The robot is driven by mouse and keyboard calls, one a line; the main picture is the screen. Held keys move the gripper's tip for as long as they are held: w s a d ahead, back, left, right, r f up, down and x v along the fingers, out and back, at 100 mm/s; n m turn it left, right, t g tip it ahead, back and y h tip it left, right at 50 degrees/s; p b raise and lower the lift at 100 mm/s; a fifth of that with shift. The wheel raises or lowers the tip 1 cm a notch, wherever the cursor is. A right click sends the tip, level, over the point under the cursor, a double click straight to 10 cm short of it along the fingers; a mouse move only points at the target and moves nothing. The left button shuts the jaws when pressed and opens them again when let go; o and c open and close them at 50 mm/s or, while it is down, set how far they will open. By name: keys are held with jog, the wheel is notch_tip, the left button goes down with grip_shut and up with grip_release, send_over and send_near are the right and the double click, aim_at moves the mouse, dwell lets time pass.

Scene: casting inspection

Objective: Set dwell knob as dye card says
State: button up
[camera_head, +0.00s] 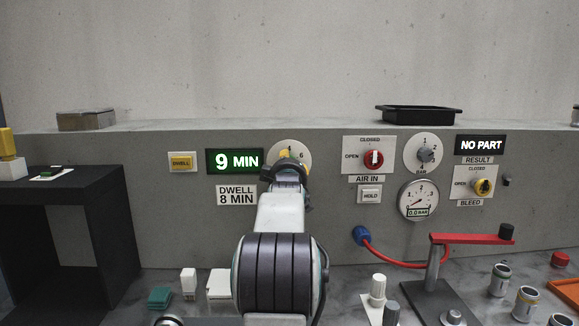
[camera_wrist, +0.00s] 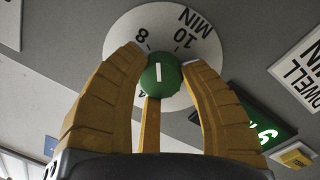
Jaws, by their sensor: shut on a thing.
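The green dwell knob (camera_wrist: 163,86) sits on a round white dial (camera_wrist: 185,35) with marks for 8 and 10 MIN. Its white pointer line lies between the 8 and 10 marks. My gripper (camera_wrist: 166,72) has its yellow fingers shut on the knob from both sides. In the head view, my gripper (camera_head: 288,163) covers most of the dial (camera_head: 291,146). The green display (camera_head: 234,161) beside it reads 9 MIN. A white card (camera_head: 236,195) below the display reads DWELL 8 MIN.
Right of my arm are the red AIR IN knob (camera_head: 373,159), HOLD button (camera_head: 370,195), pressure gauge (camera_head: 417,199) and NO PART sign (camera_head: 481,145). A red lever (camera_head: 465,239) and several cans stand on the bench.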

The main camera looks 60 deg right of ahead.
jog(key=shift+f, duration=0.1)
jog(key=shift+c, duration=1.1)
jog(key=shift+f+n+b, duration=0.15)
jog(key=shift+n+b, duration=0.25)
jog(key=shift+b, duration=0.1)
jog(key=n+b, duration=0.2)
jog(key=shift+f+n, duration=0.15)
jog(key=shift+n, duration=0.25)
jog(key=shift+r+n+b, duration=0.25)
jog(key=shift+n+b, duration=0.35)
jog(key=shift+b, duration=0.15)
jog(key=o, duration=1.2)
jog(key=shift+r, duration=0.1)
jog(key=shift+f+v, duration=0.15)
jog(key=shift+v, duration=2.85)
jog(key=shift+f+v, duration=0.15)
jog(key=shift+v, duration=2.8)
